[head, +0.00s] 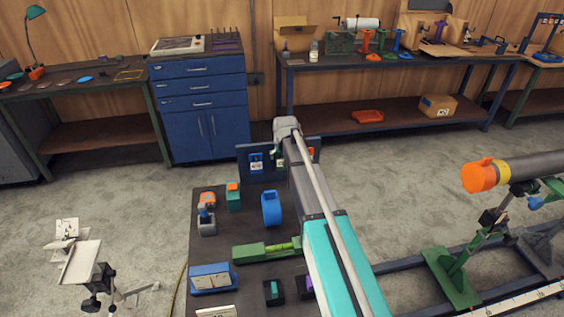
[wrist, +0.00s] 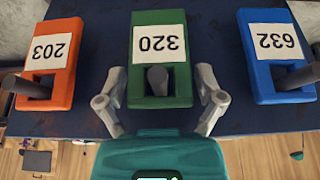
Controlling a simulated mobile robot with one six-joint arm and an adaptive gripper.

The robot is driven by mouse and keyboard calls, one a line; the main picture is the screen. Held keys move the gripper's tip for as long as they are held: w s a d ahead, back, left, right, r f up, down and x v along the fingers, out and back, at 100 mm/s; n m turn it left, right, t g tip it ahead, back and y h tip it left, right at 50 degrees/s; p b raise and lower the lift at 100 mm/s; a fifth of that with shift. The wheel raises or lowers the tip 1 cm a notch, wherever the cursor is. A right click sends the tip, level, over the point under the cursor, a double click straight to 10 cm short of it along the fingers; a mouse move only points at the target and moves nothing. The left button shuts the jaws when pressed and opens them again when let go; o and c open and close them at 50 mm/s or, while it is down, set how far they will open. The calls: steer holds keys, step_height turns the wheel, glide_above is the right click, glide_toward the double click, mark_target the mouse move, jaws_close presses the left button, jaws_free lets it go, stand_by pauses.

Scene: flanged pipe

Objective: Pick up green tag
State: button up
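The green tag (wrist: 160,52) hangs upside down in the wrist view, with a white label reading 320. A dark peg (wrist: 157,78) shows in its slot. My gripper (wrist: 160,80) is open, with one finger on each side of the tag's lower part. Small gaps show between the fingers and the tag's sides. In the head view my gripper (head: 287,130) is at the upright board (head: 246,152), and my arm and gripper hide most of the green tag there.
An orange tag (wrist: 57,70) labelled 203 hangs to the left and a blue tag (wrist: 277,72) labelled 632 to the right, both on the dark blue board (wrist: 105,40).

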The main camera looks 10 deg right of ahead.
steer(key=c, duration=0.4)
steer(key=shift+r, duration=0.25)
steer(key=shift+c, duration=0.2)
